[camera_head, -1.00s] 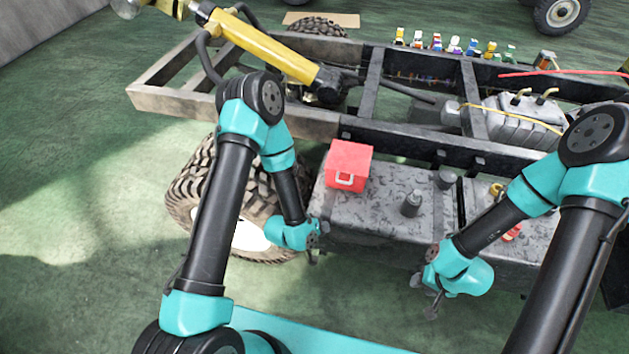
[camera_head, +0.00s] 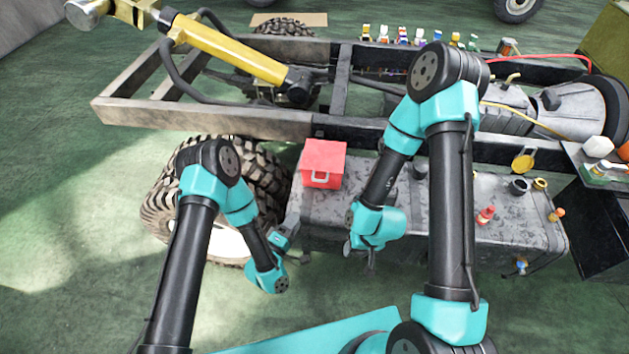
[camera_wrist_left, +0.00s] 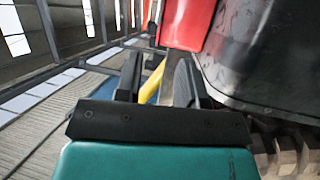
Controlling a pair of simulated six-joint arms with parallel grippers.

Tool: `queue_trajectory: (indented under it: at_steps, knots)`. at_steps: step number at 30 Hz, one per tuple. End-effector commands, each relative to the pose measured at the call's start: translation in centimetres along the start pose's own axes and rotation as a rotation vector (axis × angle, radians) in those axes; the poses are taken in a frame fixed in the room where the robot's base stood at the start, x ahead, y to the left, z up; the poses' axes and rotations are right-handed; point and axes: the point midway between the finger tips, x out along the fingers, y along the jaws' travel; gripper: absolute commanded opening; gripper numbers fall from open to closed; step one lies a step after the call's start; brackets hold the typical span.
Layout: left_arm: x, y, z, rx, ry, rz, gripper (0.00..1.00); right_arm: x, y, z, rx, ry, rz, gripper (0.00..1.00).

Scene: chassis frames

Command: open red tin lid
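The red tin (camera_head: 322,168) is a small box with a pale handle or clasp on its front. It sits on the left end of the grey tank (camera_head: 400,212), and its lid appears shut. My left gripper (camera_head: 299,243) is just below the tin, in front of the tank's left end, apart from the tin. In the left wrist view its fingers (camera_wrist_left: 158,82) are spread and empty, with red tin (camera_wrist_left: 187,22) beyond them. My right gripper (camera_head: 359,256) hangs in front of the tank, right of and below the tin; its fingers look apart and empty.
The chassis rail (camera_head: 240,124) runs behind the tin. A large tyre (camera_head: 168,205) stands left of the tank. A red-capped fitting (camera_head: 486,215) and other caps stand on the tank's right part. The green floor at left is clear.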

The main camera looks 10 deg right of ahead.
Motion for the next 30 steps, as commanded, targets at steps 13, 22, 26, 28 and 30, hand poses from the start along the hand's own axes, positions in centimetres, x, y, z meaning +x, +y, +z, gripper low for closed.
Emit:
queue_trajectory:
  at_steps: [13, 22, 26, 28, 30]
  knots:
    - [2.9, 0.0, 0.0, 0.005, -0.002, 0.001, 0.36, 0.0, 0.0, 0.0, -0.001, 0.0, 0.0, 0.43]
    - [8.0, 0.0, 0.0, 0.005, -0.001, 0.001, 0.36, 0.0, 0.0, 0.0, -0.001, 0.0, 0.0, 0.43]
    - [10.2, 0.0, 0.0, 0.004, -0.001, 0.0, 0.36, 0.0, 0.0, 0.0, -0.001, 0.0, 0.0, 0.43]
    - [11.3, 0.0, 0.0, 0.005, -0.001, 0.001, 0.36, 0.0, 0.0, 0.0, -0.001, 0.0, 0.0, 0.43]
    - [12.5, 0.0, 0.0, 0.004, 0.0, 0.001, 0.36, 0.0, 0.0, 0.0, -0.001, 0.0, 0.0, 0.43]
